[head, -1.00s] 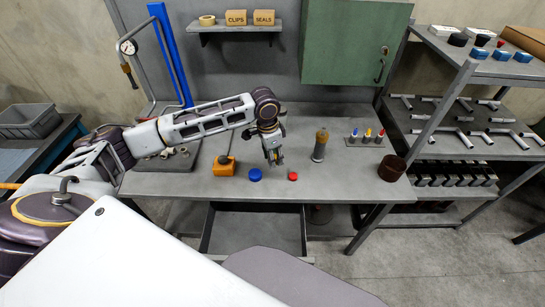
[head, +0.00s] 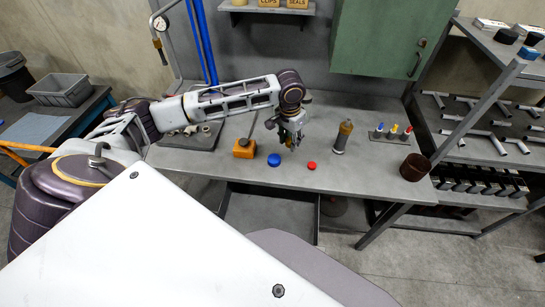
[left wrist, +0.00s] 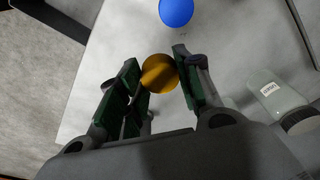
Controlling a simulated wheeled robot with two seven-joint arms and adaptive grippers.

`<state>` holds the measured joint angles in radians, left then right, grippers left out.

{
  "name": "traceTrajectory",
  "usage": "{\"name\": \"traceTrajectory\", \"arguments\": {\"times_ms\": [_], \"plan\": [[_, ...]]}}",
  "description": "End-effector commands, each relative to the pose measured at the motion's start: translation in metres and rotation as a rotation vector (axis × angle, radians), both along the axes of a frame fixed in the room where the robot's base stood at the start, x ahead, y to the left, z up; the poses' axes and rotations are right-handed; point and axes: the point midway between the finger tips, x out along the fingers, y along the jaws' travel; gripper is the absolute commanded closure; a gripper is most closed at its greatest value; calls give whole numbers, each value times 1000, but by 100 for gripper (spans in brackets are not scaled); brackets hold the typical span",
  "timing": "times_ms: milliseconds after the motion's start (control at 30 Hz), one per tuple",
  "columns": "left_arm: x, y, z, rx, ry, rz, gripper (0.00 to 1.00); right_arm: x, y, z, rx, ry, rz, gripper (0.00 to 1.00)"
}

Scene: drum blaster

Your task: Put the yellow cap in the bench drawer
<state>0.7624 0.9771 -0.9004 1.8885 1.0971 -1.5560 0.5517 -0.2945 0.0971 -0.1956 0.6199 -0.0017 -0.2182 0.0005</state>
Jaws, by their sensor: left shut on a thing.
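My left gripper (head: 290,139) hangs above the bench top, behind the blue and red caps. It is shut on the yellow cap (left wrist: 158,73), which shows between the green-padded fingers in the left wrist view; in the head view the cap is hardly visible. The bench drawer (head: 268,212) stands pulled out below the front edge of the bench (head: 215,182), open at the top, and looks empty. My right gripper is out of view.
A blue cap (head: 274,160) and a red cap (head: 311,166) lie near the bench's front. An orange block (head: 244,150) is at left, a bottle (head: 342,137) at right, and a brown cup (head: 414,167) near the right end. A green cabinet (head: 385,35) hangs above.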

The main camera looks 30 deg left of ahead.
Motion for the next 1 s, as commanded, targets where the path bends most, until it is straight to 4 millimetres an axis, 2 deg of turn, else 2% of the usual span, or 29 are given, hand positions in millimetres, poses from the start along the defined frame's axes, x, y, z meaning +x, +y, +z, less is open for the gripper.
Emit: {"name": "traceTrajectory", "arguments": {"times_ms": [233,367,700,1000], "plan": [[9,0,11,-1,0,167,77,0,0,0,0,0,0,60],[9,-9,11,-2,2,230,77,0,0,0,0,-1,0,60],[-14,-47,-18,-2,3,202,77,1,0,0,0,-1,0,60],[-30,-58,-37,0,2,195,77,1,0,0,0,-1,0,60]]}}
